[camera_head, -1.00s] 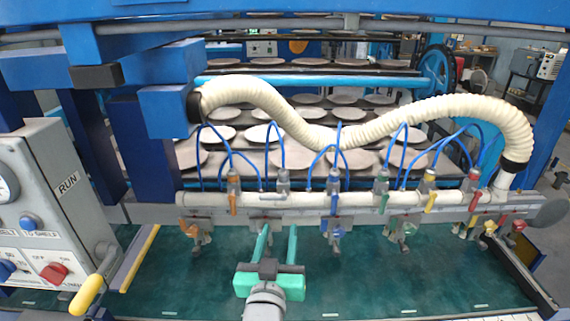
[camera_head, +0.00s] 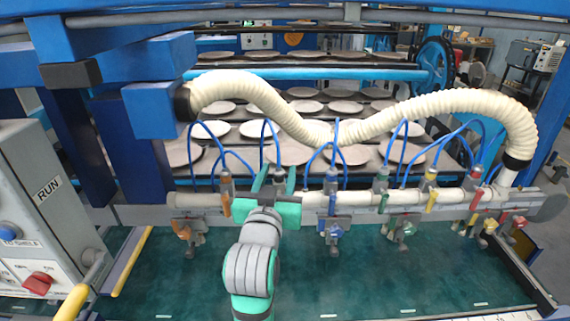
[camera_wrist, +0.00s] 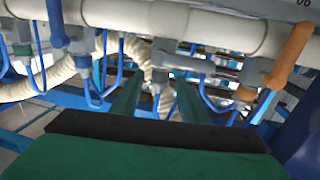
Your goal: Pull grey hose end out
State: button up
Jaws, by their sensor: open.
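A white manifold pipe (camera_head: 300,200) runs across the front with a row of valves and thin blue hoses. The grey valve (camera_wrist: 185,62), with its hose fitting, is in the middle of the wrist view below the pipe; in the head view my gripper mostly hides it. A blue hose loop (camera_head: 270,135) rises behind my gripper there. My green gripper (camera_head: 272,180) is open, its fingers raised at the pipe between the orange valve and the blue valve. In the wrist view its fingers (camera_wrist: 158,100) stand on either side of the grey fitting's line; contact cannot be told.
An orange valve (camera_head: 226,195) is close on the left and a blue valve (camera_head: 331,190) on the right. A thick cream hose (camera_head: 300,125) arches behind. A grey control box (camera_head: 45,200) stands left.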

aim_at(279, 166)
jog(key=w, duration=0.3)
jog(key=shift+w+d, duration=0.2)
jog(key=shift+w, duration=0.2)
jog(key=shift+w+d, duration=0.3)
jog(key=shift+w, duration=0.3)
jog(key=shift+w, duration=0.1)
jog(key=c, duration=0.4)
jog(key=shift+d, duration=0.1)
grip_shut()
